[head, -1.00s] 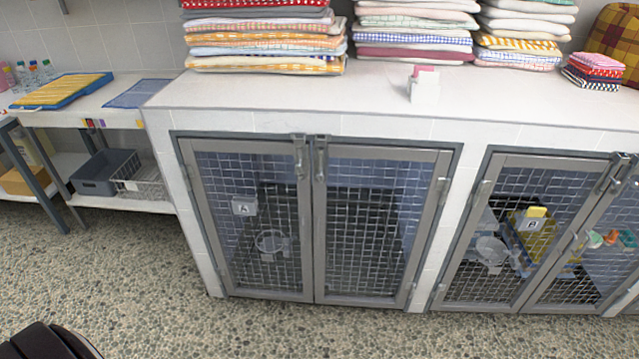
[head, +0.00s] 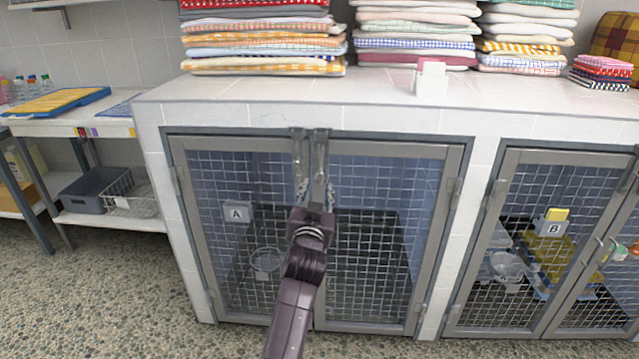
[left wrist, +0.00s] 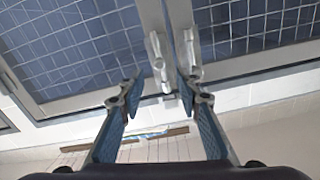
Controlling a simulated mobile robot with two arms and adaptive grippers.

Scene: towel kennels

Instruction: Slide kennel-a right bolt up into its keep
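Kennel A (head: 462,178) has two mesh doors that look closed, with a label A on the left one. The right bolt (head: 321,160) and the left bolt (head: 298,152) stand side by side at the top where the doors meet. My left gripper (head: 316,192) is open in front of the doors, just below the right bolt. The left wrist view looks inverted; there the right bolt (left wrist: 158,58) appears between the spread fingertips (left wrist: 160,88), and the other bolt (left wrist: 190,48) is beside the right-hand finger. I cannot tell whether the fingers touch it. My right gripper is out of view.
Folded towels (head: 262,42) and a small white holder (head: 431,78) stand on the counter above (head: 250,90). Kennel B (head: 545,240) is on the right. A shelf (head: 110,222) with trays stands left. The floor in front looks clear.

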